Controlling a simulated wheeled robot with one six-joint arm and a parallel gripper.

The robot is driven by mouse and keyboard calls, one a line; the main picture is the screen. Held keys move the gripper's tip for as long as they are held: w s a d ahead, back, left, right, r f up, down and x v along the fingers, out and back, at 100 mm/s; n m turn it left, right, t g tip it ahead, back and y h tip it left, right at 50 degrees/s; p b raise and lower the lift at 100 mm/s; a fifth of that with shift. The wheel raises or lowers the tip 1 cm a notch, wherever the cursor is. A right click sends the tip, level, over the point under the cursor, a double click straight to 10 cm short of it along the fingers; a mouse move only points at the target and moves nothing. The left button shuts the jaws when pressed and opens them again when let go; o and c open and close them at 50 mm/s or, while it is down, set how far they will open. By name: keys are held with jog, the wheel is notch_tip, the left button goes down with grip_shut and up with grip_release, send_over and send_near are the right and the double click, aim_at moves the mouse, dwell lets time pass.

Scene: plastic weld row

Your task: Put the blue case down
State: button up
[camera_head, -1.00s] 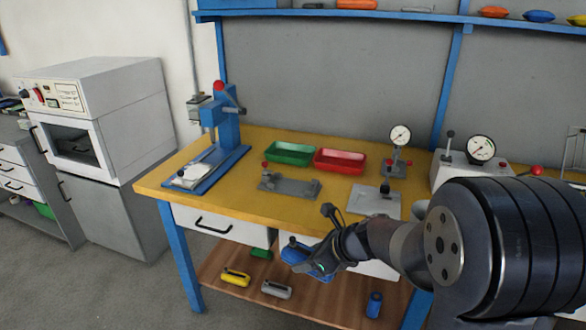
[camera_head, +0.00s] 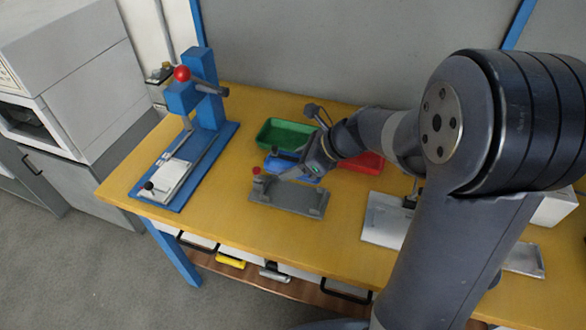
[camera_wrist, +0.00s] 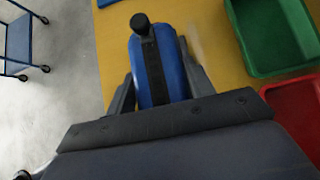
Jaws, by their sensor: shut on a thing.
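The blue case (camera_wrist: 174,72) has a dark strip along its top and a black knob at one end. It sits between the two fingers of my gripper (camera_wrist: 158,88) in the wrist view. In the head view my gripper (camera_head: 300,172) is over the yellow bench (camera_head: 230,235), and the blue case (camera_head: 283,164) partly shows behind it. The case is in front of the green tray and behind the grey fixture. I cannot tell whether its underside touches the bench.
The green tray (camera_head: 278,134) and the red tray (camera_head: 368,162) stand close by. The grey fixture (camera_head: 290,197) with a red knob lies in front. A blue press (camera_head: 207,105) stands at the left. The front left of the bench is clear.

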jog(key=f, duration=0.2)
jog(key=f+b, duration=0.1)
jog(key=f, duration=0.2)
jog(key=shift+w+f, duration=0.25)
jog(key=shift+f, duration=0.15)
jog(key=shift+f+b, duration=0.5)
jog(key=shift+f, duration=1.45)
jog(key=shift+f, duration=0.1)
jog(key=shift+f, duration=0.15)
jog(key=o, duration=1)
jog(key=shift+d+r, duration=0.2)
jog(key=shift+r, duration=0.4)
jog(key=p+v, duration=0.1)
jog(key=v, duration=1)
jog(key=shift+s, duration=0.2)
jog(key=shift+d, duration=0.1)
